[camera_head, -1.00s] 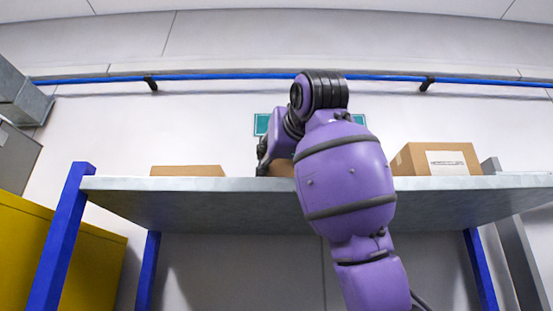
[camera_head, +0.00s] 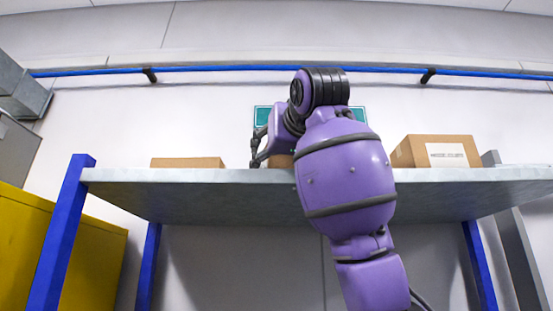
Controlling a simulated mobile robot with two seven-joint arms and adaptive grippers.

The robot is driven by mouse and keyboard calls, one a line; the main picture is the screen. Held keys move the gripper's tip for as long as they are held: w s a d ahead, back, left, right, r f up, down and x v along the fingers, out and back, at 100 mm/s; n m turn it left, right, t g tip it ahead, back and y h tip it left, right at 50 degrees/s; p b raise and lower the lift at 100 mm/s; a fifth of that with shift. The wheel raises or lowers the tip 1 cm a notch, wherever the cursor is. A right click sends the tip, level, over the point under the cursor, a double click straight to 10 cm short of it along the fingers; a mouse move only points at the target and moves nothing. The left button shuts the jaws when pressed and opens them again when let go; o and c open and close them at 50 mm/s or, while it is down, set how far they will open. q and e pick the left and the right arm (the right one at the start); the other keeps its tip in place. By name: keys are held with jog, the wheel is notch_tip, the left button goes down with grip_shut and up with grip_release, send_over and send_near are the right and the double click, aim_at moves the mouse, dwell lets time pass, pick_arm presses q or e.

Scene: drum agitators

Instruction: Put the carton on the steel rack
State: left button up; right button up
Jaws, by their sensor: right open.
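The steel rack (camera_head: 130,176) has a grey shelf on blue posts and spans the view. A brown carton (camera_head: 281,161) sits at the middle of the shelf, mostly hidden behind my right arm and gripper. My right gripper (camera_head: 257,152) is at the shelf's level, at the left side of this carton. Its dark fingers are open, and a small gap seems to show between them and the carton. The far finger is partly hidden. My left gripper is out of view.
A low brown carton (camera_head: 187,162) stands to the left on the shelf, and a labelled carton (camera_head: 410,153) to the right. A blue pipe (camera_head: 220,70) runs along the wall above. A yellow cabinet (camera_head: 85,262) is at lower left. Shelf room shows between the cartons.

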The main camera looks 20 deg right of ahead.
jog(key=shift+s, duration=0.1)
jog(key=s, duration=1.2)
jog(key=shift+w+a, duration=0.1)
